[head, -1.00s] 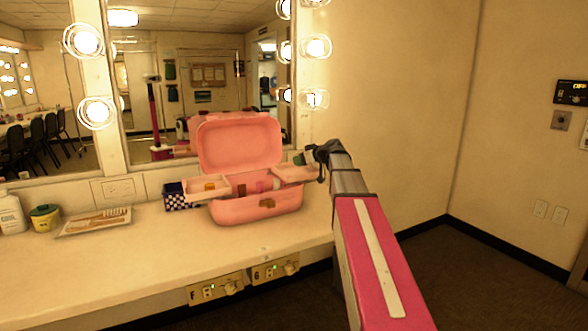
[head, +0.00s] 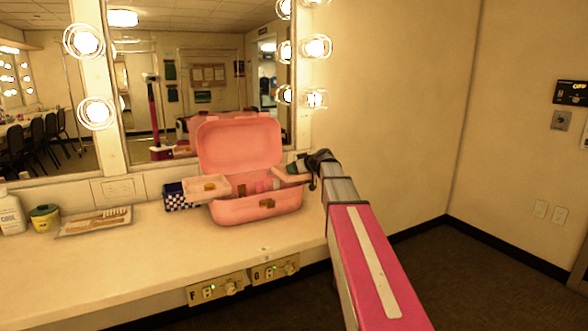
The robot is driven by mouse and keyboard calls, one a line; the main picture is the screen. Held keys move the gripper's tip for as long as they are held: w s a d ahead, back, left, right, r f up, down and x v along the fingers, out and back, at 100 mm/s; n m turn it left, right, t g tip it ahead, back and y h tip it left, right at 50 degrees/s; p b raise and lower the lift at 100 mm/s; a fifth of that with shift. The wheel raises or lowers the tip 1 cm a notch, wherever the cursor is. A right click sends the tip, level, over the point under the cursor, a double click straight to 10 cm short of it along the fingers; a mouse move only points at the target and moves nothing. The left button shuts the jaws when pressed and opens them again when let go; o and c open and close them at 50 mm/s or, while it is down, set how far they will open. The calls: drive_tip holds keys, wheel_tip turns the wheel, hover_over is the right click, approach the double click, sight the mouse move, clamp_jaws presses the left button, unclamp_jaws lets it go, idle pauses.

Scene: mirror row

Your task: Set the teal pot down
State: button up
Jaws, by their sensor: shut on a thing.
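My gripper (head: 304,167) is at the end of my arm, at the right side of the open pink case (head: 256,210). It is shut on the teal pot (head: 294,168), a small dark teal shape. The pot is over or beside the case's right raised tray (head: 287,176). I cannot tell whether the pot touches the tray. My gripper's fingers are small and partly hidden by my wrist.
The left raised tray (head: 203,188) holds an orange-brown item. A checkered box (head: 178,197) stands left of the case. A comb tray (head: 95,221), a yellow tub (head: 45,217) and a white bottle (head: 12,214) are further left. The front counter is clear.

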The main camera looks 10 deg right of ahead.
drive_tip(key=o, duration=0.9)
drive_tip(key=shift+f, duration=0.1)
drive_tip(key=shift+f, duration=0.1)
